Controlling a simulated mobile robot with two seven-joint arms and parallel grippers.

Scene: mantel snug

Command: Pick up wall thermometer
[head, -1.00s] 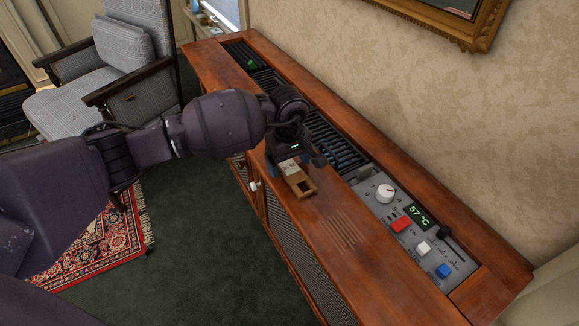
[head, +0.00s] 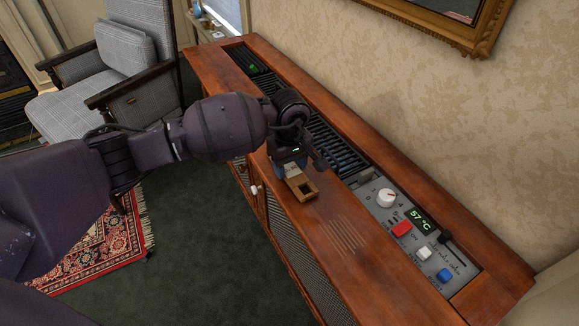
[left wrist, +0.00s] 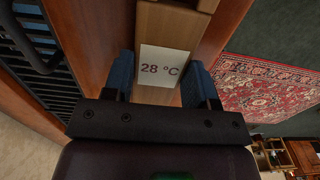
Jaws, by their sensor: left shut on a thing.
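The wall thermometer (head: 303,187) is a small light-brown wooden piece with a white label and a square opening at its near end. In the left wrist view its label (left wrist: 160,68) reads 28 °C. My left gripper (head: 290,167) is shut on it, with a blue finger on each side. The thermometer shows against the front part of the cabinet's wooden top; I cannot tell whether it touches the wood. Its upper end is partly hidden by the gripper. My right gripper is not in view.
The long wooden cabinet (head: 385,268) has a recessed black grille (head: 335,150) and a control panel (head: 382,213) with a dial, buttons and a 57 °C display. A gold picture frame (head: 450,30) hangs above. An armchair (head: 75,110) and a red rug (head: 90,250) are at left.

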